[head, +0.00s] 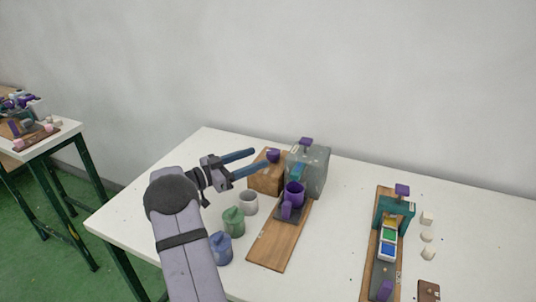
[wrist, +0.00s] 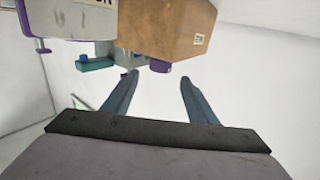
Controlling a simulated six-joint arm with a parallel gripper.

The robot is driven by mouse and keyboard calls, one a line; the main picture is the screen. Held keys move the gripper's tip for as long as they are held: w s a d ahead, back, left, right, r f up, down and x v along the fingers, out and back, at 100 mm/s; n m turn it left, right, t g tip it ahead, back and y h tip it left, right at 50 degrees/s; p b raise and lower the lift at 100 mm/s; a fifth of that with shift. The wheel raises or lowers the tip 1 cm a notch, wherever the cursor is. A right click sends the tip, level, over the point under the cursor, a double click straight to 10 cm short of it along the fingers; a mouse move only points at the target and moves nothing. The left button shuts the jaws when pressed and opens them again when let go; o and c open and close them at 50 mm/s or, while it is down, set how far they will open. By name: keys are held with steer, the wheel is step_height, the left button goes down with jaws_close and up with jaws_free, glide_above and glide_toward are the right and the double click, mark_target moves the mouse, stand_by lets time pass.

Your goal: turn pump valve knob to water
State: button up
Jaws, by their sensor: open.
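A round purple knob (head: 273,155) sits at the top of a brown wooden box (head: 265,178). A grey box (head: 316,172) with another purple knob (head: 306,141) on top stands just right of it. I cannot tell which knob is the pump valve's. My gripper (head: 262,158) is open and empty, its fingers pointing at the wooden box's knob. In the wrist view that knob (wrist: 160,66) appears between the fingertips, with the wooden box (wrist: 165,30) above it in the picture. Whether the fingers touch the knob is unclear; the label text is unreadable.
A purple cup (head: 294,190) stands before the grey box on a wooden board (head: 277,243). White (head: 248,202), green (head: 233,221) and blue (head: 221,248) cups stand left of the board. A teal frame (head: 397,206) with paint blocks is at right. Table between is clear.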

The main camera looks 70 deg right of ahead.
mark_target(268, 153)
steer(key=shift+p+x, duration=0.35)
steer(key=shift+x, duration=2.65)
steer(key=c, duration=1.1)
